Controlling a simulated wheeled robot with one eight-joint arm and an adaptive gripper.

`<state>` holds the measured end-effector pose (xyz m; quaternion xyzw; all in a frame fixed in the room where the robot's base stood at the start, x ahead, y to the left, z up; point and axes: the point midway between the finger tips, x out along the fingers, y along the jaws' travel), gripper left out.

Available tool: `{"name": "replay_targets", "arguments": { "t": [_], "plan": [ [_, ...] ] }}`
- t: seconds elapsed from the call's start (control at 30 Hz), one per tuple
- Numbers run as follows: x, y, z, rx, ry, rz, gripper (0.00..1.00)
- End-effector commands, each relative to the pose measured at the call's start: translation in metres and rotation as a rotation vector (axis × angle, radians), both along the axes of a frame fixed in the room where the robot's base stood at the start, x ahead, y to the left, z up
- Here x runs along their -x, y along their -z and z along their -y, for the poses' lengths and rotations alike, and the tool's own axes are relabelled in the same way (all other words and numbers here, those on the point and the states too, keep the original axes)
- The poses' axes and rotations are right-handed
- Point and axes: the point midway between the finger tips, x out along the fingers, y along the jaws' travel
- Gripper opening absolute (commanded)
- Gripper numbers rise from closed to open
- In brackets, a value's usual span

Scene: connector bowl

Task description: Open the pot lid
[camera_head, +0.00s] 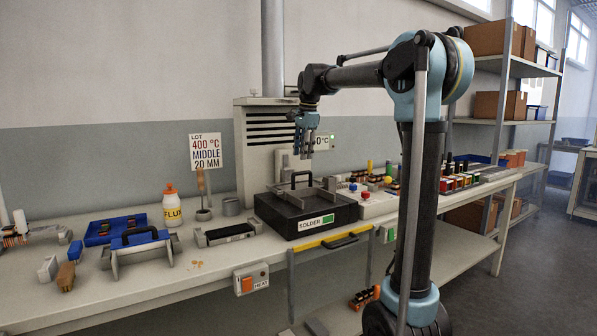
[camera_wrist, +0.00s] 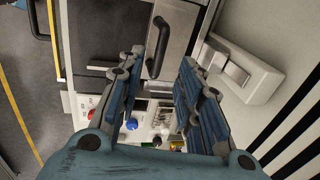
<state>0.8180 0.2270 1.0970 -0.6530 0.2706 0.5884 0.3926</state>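The black solder pot (camera_head: 318,217), with a green and white SOLDER label, stands on the bench. Its grey metal lid (camera_head: 313,197) lies on top and carries an upright black bar handle (camera_head: 301,174). In the wrist view the lid (camera_wrist: 184,24) and its handle (camera_wrist: 156,50) are at the top centre. My gripper (camera_head: 307,155) points down above the pot, apart from the handle. In the wrist view my gripper (camera_wrist: 163,62) is open and empty, with its blue-padded fingers spread and the handle showing between their tips.
A control box with coloured knobs (camera_head: 366,204) stands right of the pot. A yellow-edged rail with a black handle (camera_head: 341,240) runs along the bench front.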

Motion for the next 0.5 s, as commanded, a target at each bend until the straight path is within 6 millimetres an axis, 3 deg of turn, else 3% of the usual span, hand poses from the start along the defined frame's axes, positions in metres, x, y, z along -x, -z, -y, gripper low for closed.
{"name": "replay_targets", "arguments": {
  "t": [0.3,0.5],
  "plan": [
    [-0.008,0.051,-0.006,0.000,0.000,0.000,0.33],
    [-0.011,0.068,-0.007,0.000,0.000,0.000,0.33]
  ]
}}
